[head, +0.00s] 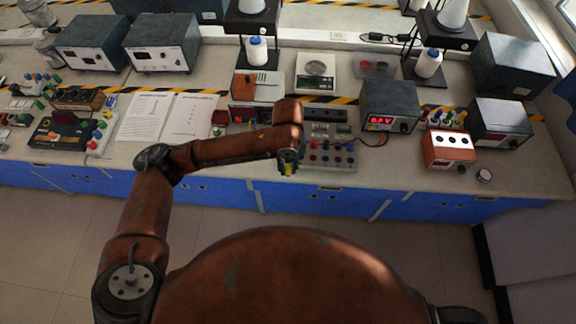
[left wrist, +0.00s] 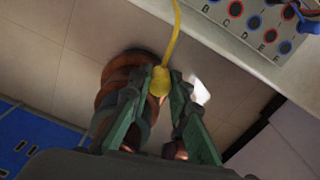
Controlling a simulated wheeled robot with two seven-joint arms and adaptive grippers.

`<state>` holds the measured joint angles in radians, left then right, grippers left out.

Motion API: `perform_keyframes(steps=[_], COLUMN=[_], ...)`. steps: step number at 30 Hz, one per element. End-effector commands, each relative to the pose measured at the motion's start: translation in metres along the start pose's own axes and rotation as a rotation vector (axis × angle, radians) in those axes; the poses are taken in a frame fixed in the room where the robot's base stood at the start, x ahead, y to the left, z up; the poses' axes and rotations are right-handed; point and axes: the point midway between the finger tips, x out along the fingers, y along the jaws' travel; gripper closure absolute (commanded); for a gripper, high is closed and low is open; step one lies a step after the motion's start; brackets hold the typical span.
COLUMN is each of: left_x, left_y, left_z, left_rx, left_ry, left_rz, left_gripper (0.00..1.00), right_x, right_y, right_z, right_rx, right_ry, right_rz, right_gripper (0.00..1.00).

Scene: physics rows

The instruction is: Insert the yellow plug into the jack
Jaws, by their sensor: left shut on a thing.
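My left gripper (head: 287,166) is shut on the yellow plug (head: 288,171), held in front of the bench's near edge. In the left wrist view, the yellow plug (left wrist: 160,82) sits between the fingertips of the left gripper (left wrist: 161,93). A yellow cable (left wrist: 175,35) runs from it to the top of the picture. The jack panel (head: 327,166), with rows of red and blue jacks, lies on the bench just right of the gripper. Lettered jacks of the panel (left wrist: 248,38) show at the upper right. The plug is apart from them. My right gripper is out of view.
A grey power supply (head: 388,98) with a red display stands behind and right of the panel. An orange box (head: 449,150) stands further right. Papers (head: 145,115) lie on the left. The bench's blue front (head: 225,193) drops to open floor.

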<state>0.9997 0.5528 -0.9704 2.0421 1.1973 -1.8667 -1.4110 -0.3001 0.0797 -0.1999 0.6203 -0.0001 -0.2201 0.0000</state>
Motion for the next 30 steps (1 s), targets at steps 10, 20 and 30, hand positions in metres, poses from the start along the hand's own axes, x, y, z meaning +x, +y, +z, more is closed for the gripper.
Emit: perform_keyframes(steps=[10, 20, 30], left_x=[-0.003, 0.004, 0.012], left_y=[-0.009, -0.027, -0.049], left_z=[0.009, 0.026, 0.047], left_rx=[-0.203, -0.603, -1.082], left_ry=[0.002, 0.003, 0.004], left_rz=[0.001, 0.002, 0.003], left_gripper=[1.00, 1.00, 1.00], right_x=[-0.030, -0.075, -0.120], right_y=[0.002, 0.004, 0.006], right_z=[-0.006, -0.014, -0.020], right_rx=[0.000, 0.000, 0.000], right_ry=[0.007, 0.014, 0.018], right_rz=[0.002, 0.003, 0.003], right_gripper=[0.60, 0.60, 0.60])
